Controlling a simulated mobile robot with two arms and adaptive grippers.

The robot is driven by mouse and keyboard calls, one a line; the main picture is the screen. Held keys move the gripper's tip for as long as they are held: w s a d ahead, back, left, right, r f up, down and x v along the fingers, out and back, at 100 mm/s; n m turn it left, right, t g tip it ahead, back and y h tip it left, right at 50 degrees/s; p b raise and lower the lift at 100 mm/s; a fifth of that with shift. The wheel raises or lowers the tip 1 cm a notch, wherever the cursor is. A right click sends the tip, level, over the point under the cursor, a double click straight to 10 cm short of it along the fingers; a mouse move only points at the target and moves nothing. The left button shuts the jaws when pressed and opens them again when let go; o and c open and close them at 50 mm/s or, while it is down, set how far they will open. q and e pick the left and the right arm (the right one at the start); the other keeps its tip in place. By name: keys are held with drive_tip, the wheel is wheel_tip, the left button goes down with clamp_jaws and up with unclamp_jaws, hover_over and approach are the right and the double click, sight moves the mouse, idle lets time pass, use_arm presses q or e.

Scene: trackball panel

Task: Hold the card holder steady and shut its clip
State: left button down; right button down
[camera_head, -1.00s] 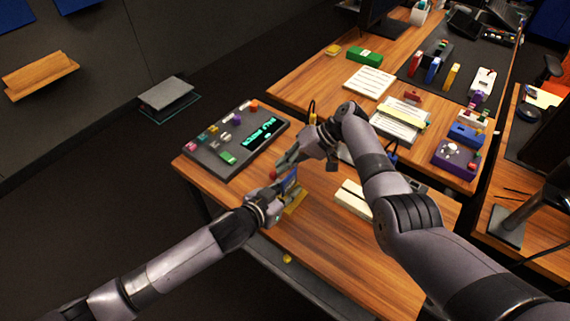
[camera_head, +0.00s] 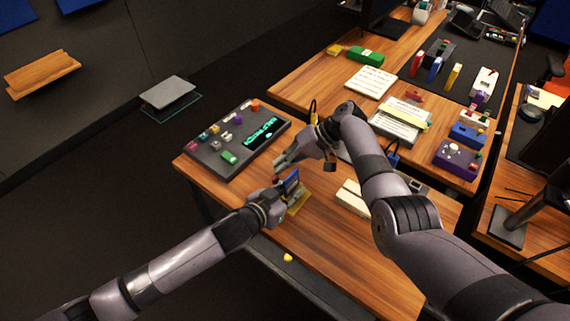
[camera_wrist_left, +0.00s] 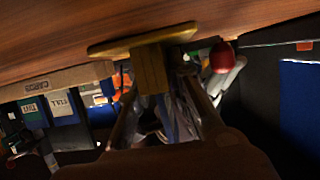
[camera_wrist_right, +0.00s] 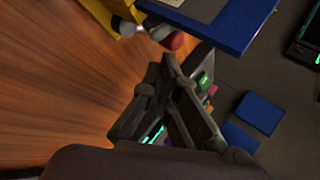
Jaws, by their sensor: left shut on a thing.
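The card holder (camera_head: 297,206) is yellow and stands near the table's front left edge, with a blue card (camera_head: 291,182) upright in it. The clip's red knob (camera_head: 276,181) sits at the card's left side; it also shows in the left wrist view (camera_wrist_left: 222,57) and in the right wrist view (camera_wrist_right: 172,40), on a metal lever. My left gripper (camera_head: 281,202) is shut on the holder's yellow upright (camera_wrist_left: 151,68). My right gripper (camera_head: 282,162) is above and behind the holder, apart from the knob. Its fingertips (camera_wrist_right: 166,66) meet with nothing between them. The clip's jaw is hidden.
A dark control panel (camera_head: 207,160) with coloured buttons and a green display lies left of my right gripper. A pale block (camera_head: 350,193) lies right of the holder. A small yellow piece (camera_head: 288,258) is at the front edge. Bare wood (camera_head: 325,245) lies in front.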

drive_tip(key=shift+s+a, duration=0.25)
drive_tip(key=shift+s, duration=0.05)
drive_tip(key=shift+s+a, duration=0.35)
drive_tip(key=shift+s, duration=0.05)
idle(0.4)
idle(1.3)
drive_tip(key=shift+d, duration=0.85)
drive_tip(key=v, duration=1.2)
